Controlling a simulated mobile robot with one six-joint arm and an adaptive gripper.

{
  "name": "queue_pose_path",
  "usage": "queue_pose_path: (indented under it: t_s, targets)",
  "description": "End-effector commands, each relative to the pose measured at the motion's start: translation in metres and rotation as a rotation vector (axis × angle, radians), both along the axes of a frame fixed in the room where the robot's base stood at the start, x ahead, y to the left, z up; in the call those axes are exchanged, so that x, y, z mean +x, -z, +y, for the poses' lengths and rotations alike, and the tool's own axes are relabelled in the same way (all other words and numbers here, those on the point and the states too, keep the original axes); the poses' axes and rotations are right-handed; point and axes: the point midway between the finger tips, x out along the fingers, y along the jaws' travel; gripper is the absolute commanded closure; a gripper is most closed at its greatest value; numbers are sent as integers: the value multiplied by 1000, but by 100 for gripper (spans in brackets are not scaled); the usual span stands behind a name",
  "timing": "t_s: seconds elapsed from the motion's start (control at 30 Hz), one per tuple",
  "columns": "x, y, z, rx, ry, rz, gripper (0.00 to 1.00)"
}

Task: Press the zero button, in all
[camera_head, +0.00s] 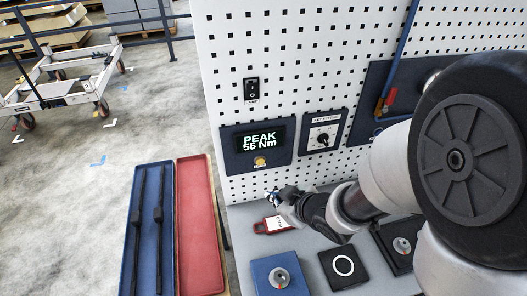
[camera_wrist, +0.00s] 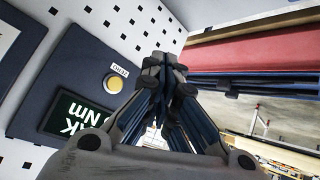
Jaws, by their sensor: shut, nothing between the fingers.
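The zero button is a round yellow button (camera_head: 260,161) under the display on a dark panel (camera_head: 232,163) on the pegboard. The display (camera_head: 262,140) reads "PEAK 55 Nm". In the wrist view the yellow button (camera_wrist: 113,84) has a small white label beside it, too small to read surely. My gripper (camera_head: 272,198) is shut and empty, below the panel and above the bench. In the wrist view its closed fingertips (camera_wrist: 165,72) are to the right of the button, apart from it. Nothing covers the button.
A rocker switch (camera_head: 251,89) and a knob panel (camera_head: 322,132) are on the pegboard (camera_head: 300,50). A red tag (camera_head: 273,225), a blue block (camera_head: 279,275) and a black ring-marked block (camera_head: 343,267) lie on the bench. Blue (camera_head: 131,262) and red (camera_head: 197,230) trays are at left.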

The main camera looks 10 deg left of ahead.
Motion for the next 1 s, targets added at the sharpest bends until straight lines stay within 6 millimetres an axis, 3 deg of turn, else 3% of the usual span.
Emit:
queue_pose_path:
  t_s: [0.27, 0.7, 1.0]
  targets:
    - [10, 0, 4, -1, 2, 1, 100]
    - [63, -2, 30, -1, 2, 1, 100]
    - [79, 0, 37, -1, 3, 1, 100]
